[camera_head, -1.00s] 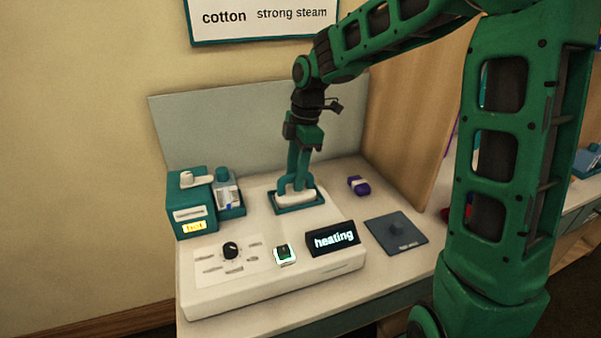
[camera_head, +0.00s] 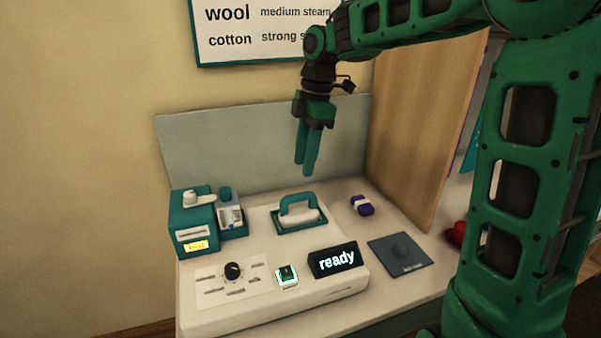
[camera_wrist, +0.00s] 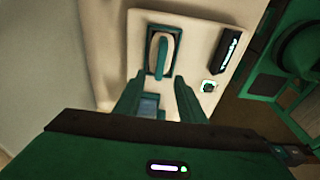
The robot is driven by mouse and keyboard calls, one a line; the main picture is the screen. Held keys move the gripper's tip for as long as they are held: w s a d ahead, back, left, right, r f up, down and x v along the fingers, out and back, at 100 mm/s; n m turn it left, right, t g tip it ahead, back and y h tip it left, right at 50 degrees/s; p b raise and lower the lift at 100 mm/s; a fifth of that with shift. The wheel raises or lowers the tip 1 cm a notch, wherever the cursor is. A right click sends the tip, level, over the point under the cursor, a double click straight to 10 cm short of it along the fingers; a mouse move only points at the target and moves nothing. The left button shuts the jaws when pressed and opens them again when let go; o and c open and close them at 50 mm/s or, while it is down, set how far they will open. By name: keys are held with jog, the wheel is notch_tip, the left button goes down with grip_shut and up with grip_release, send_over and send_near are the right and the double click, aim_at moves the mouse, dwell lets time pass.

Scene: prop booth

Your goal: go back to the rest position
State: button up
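My gripper (camera_head: 306,170) hangs in the air above the iron station, pointing down. In the wrist view its two fingers (camera_wrist: 153,88) stand apart with nothing held between them. The iron (camera_head: 298,212), with a teal handle and pale body, sits in its teal-rimmed rest on the white station, below my gripper and clear of it. The iron also shows beyond the fingertips in the wrist view (camera_wrist: 161,50). The display (camera_head: 333,260) reads "ready". A dark knob (camera_head: 233,271) and a lit green switch (camera_head: 287,276) are on the station's front.
A teal box (camera_head: 193,228) with a water bottle (camera_head: 229,209) beside it stands at the left. A purple, banded bundle (camera_head: 361,205) and a dark pad (camera_head: 400,254) lie on the right. A grey panel (camera_head: 240,150) stands behind, a wooden partition (camera_head: 415,130) at the right.

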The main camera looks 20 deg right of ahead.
jog(key=shift+r, duration=0.3)
jog(key=shift+d, duration=0.15)
jog(key=s+d+f+m, duration=0.3)
jog(key=s+d+m, duration=0.2)
jog(key=s+m, duration=0.3)
jog(key=s+d+f+m+h, duration=0.1)
jog(key=s+d+f+m, duration=0.2)
jog(key=s, duration=1)
jog(key=s+d+f+m, duration=0.3)
jog(key=s+d+m, duration=0.6)
jog(key=m, duration=0.4)
jog(key=shift+s+f+h, duration=0.2)
jog(key=shift+s+h, duration=0.1)
jog(key=shift+s, duration=0.45)
jog(key=shift+w+d, duration=0.1)
jog(key=shift+w, duration=0.05)
